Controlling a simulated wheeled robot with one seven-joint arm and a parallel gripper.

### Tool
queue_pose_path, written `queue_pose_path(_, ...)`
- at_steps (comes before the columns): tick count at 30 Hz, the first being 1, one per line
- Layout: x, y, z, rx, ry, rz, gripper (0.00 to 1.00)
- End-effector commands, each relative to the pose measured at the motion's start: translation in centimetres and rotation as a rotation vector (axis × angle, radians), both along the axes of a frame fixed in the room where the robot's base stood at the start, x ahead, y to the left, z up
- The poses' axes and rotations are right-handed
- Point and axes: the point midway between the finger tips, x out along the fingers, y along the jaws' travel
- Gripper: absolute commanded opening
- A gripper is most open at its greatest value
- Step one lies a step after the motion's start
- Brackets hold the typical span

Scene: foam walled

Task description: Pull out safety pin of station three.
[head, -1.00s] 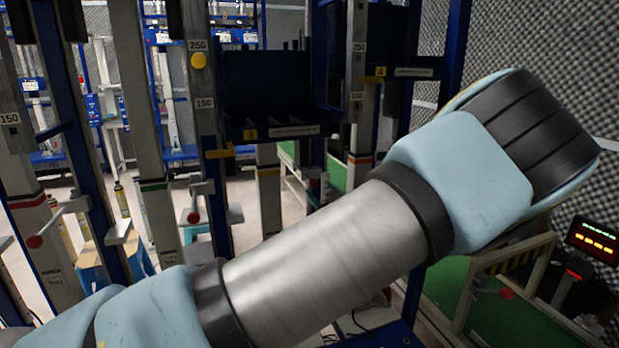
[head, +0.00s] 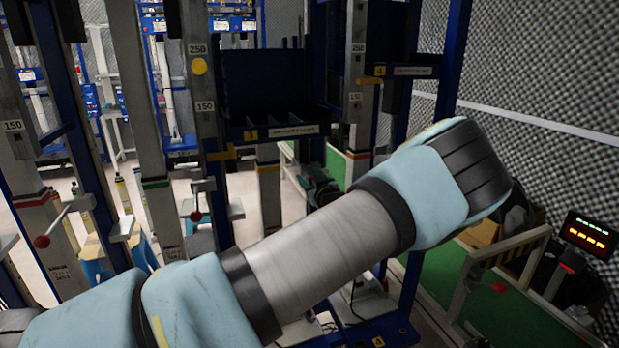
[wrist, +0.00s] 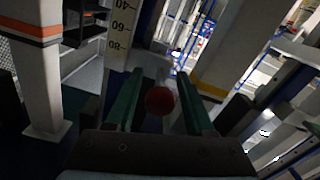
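In the wrist view, my gripper (wrist: 160,95) has its two green fingers apart. A round red knob (wrist: 160,100) shows in the gap between them, with a clear space on each side; I cannot tell how deep it sits or whether it is the safety pin. In the head view, a yellow number 3 label (head: 250,134) is on a dark blue shelf. Left of it, a red-knobbed handle (head: 195,216) sits on a post. My gripper is out of the head view. No safety pin is clearly visible there.
Another red-knobbed handle (head: 42,241) is at the left. Station four's label (head: 379,71) is to the right of three's. A lit display (head: 590,232) stands by the foam wall (head: 560,70). In the wrist view, a numbered scale (wrist: 122,25) is close beyond the fingers.

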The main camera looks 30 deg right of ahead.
Motion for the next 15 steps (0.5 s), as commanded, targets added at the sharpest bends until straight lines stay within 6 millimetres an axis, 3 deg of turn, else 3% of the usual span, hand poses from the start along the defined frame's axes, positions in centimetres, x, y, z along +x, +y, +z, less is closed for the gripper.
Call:
queue_pose_path(2,-0.01,0.0,0.0,0.0,0.0,0.0,0.43)
queue_pose_path(13,-0.02,0.01,0.01,0.0,0.0,0.0,0.02)
queue_pose_path(15,-0.02,0.0,0.0,0.0,0.0,0.0,0.0)
